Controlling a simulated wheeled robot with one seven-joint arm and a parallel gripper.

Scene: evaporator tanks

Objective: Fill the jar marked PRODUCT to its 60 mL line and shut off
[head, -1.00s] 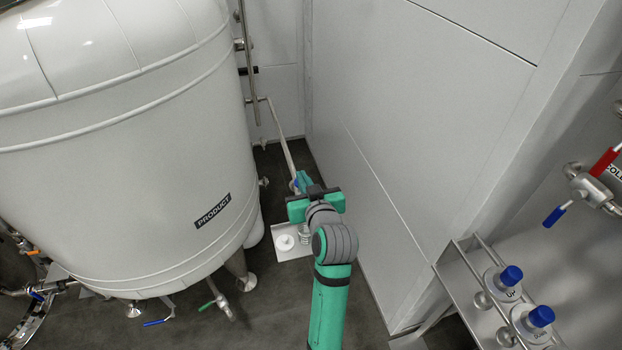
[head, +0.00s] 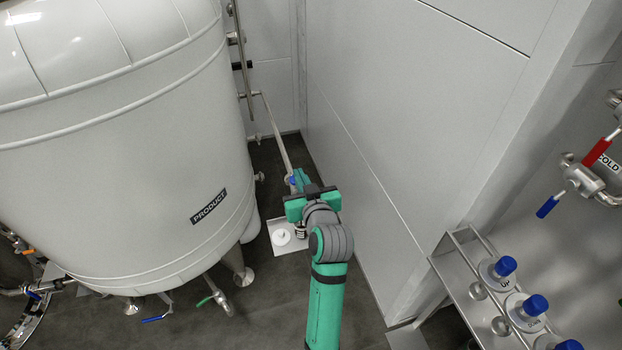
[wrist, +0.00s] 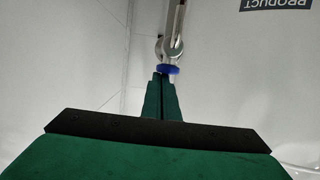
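The white tank with the PRODUCT label (head: 209,206) fills the left of the head view. A thin metal pipe (head: 275,130) runs down beside it to a small blue valve handle (head: 292,181), which also shows in the wrist view (wrist: 168,70). My gripper (head: 301,178) is at this handle. In the wrist view its fingers (wrist: 161,78) are together, with their tips right at the blue handle; no grip around it shows. A small jar (head: 300,232) stands on a white tray (head: 292,251) below, mostly hidden by my wrist. Its marks and liquid level cannot be seen.
A round white lid-like piece (head: 281,237) lies on the tray. The wall (head: 400,130) is close on the right. A rack with blue-capped bottles (head: 505,267) and a red-handled COLD valve (head: 590,165) are farther right. A green-handled valve (head: 218,300) hangs under the tank.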

